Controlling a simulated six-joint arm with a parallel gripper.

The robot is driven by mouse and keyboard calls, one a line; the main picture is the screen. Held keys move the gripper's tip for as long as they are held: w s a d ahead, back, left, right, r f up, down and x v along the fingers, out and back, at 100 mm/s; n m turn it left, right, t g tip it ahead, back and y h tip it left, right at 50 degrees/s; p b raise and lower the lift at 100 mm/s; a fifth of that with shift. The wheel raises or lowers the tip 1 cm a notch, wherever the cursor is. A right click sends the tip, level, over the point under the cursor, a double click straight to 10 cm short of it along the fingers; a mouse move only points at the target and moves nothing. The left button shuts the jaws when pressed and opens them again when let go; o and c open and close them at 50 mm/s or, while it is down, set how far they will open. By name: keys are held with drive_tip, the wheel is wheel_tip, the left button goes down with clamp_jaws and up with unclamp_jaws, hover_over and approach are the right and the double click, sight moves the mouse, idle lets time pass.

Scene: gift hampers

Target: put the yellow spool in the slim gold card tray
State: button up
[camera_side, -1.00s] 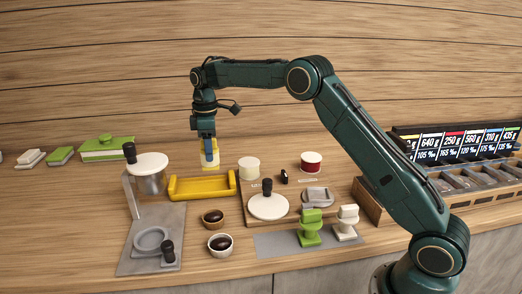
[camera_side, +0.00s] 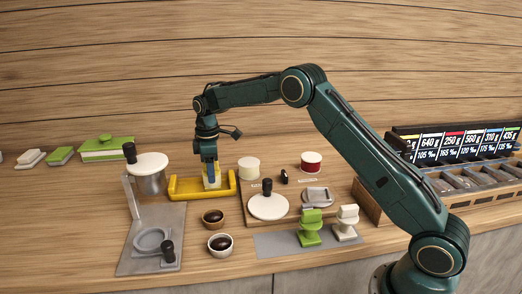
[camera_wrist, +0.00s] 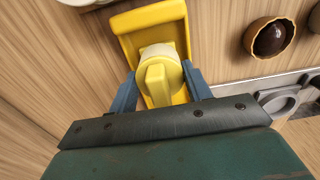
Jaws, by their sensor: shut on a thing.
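The yellow spool (camera_side: 213,178), pale around its middle, is between the fingers of my gripper (camera_side: 210,172), which is shut on it. The slim gold card tray (camera_side: 186,191) lies on the wooden table, and the spool is at the right half of it, low between its raised ends. In the wrist view the spool (camera_wrist: 157,78) shows between the blue fingers with the yellow tray (camera_wrist: 150,17) around and beneath it. Whether the spool touches the tray floor I cannot tell.
A white-lidded stand (camera_side: 151,165) is left of the tray. A cream tub (camera_side: 249,168) stands close to its right. Two small brown-filled bowls (camera_side: 213,217) sit in front. A wooden board (camera_side: 285,215) with several items lies to the right.

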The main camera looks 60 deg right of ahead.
drive_tip(key=shift+f, duration=0.2)
drive_tip(key=o, duration=1.3)
drive_tip(key=shift+r, duration=0.1)
wheel_tip(320, 180, up, 12)
drive_tip(key=shift+f, duration=0.15)
drive_tip(key=shift+r, duration=0.25)
